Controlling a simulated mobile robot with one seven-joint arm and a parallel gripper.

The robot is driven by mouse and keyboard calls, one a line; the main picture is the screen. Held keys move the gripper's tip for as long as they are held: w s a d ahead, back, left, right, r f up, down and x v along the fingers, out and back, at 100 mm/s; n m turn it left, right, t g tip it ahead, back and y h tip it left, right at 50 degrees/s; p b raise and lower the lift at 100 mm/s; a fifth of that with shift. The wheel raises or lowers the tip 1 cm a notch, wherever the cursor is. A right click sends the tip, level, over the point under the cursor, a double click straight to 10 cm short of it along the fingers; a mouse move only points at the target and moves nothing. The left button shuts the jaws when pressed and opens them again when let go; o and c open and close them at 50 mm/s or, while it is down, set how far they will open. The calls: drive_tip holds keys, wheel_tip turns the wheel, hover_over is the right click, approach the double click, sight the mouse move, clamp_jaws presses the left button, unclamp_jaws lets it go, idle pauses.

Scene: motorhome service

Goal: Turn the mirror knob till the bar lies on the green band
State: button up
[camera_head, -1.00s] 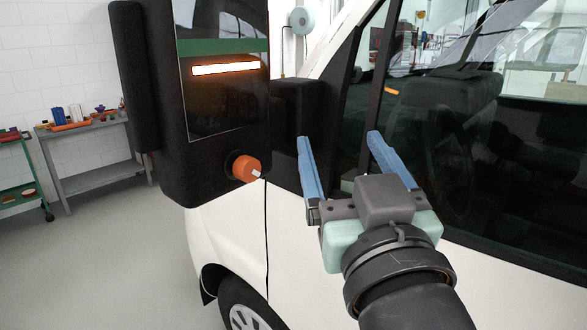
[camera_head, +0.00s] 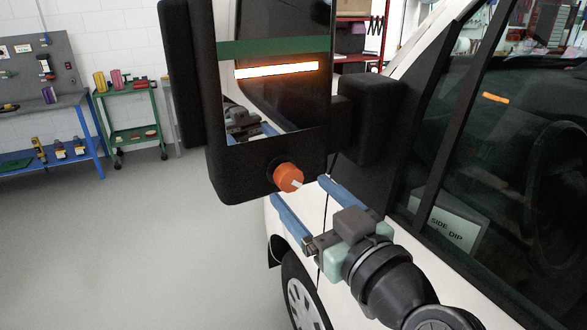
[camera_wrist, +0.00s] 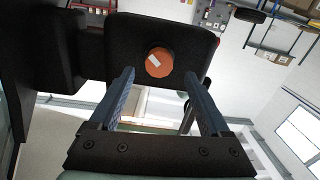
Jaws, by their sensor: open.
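The orange mirror knob (camera_head: 288,177) with a white mark sits on the lower part of the black mirror housing (camera_head: 240,180). In the mirror glass the glowing bar (camera_head: 277,70) lies just below the green band (camera_head: 272,47), slightly tilted. My gripper (camera_head: 298,203) is open and empty, its blue fingers pointing toward the knob from below and to the right in the head view. In the wrist view the knob (camera_wrist: 159,62) shows beyond the fingertips, between the two fingers, not gripped.
The white vehicle's door and side window (camera_head: 460,160) stand close on the right. The mirror's arm (camera_head: 365,115) joins the housing to the vehicle.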

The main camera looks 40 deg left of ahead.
sight(292, 180)
drive_tip(key=shift+p+x, duration=0.6)
drive_tip(key=shift+x, duration=1.6)
drive_tip(key=shift+c, duration=0.3)
clamp_jaws()
